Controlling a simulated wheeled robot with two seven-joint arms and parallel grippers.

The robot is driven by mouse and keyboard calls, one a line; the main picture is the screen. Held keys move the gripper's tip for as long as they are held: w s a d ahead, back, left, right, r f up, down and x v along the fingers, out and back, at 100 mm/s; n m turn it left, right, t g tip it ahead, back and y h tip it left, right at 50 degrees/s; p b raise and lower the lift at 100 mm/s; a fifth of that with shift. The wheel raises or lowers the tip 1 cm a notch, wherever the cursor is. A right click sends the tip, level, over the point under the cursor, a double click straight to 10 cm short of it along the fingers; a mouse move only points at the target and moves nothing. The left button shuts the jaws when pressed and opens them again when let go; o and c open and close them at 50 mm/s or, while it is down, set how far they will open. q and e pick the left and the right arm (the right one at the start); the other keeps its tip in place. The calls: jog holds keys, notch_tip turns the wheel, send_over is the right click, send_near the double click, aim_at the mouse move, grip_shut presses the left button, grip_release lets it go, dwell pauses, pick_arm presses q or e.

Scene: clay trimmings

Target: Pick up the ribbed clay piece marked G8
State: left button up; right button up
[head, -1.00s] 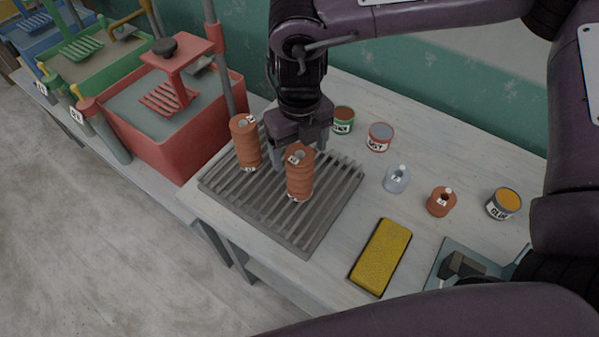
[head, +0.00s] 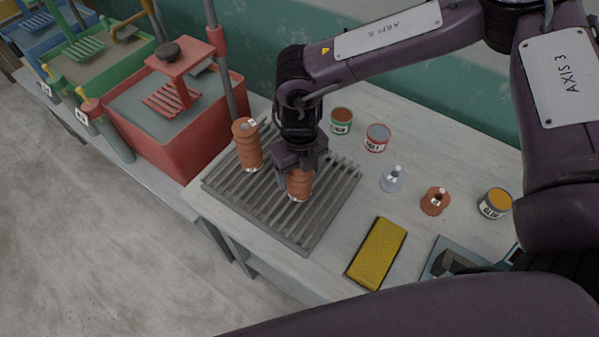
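Two ribbed orange clay pieces stand upright on a grey slatted rack. The left clay piece (head: 249,150) has a small white label on top, too small to read. The right clay piece (head: 299,187) is mostly hidden under my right gripper (head: 298,180); its label is covered, so I cannot tell which one is G8. My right gripper points down over the right piece, its fingers at the piece's upper part. I cannot tell whether they touch or grip it. My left gripper is not in view.
The rack (head: 323,224) lies on a pale table. Right of it are a yellow sponge (head: 376,254), a green-labelled can (head: 341,120), a red-labelled can (head: 376,138), a clear bottle (head: 392,179), an orange bottle (head: 434,202) and a glue can (head: 494,204). A red bin (head: 176,144) stands left.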

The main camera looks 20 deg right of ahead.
jog(key=c, duration=1.2)
jog(key=shift+r, duration=0.1)
jog(key=shift+c, duration=0.4)
jog(key=shift+w, duration=0.1)
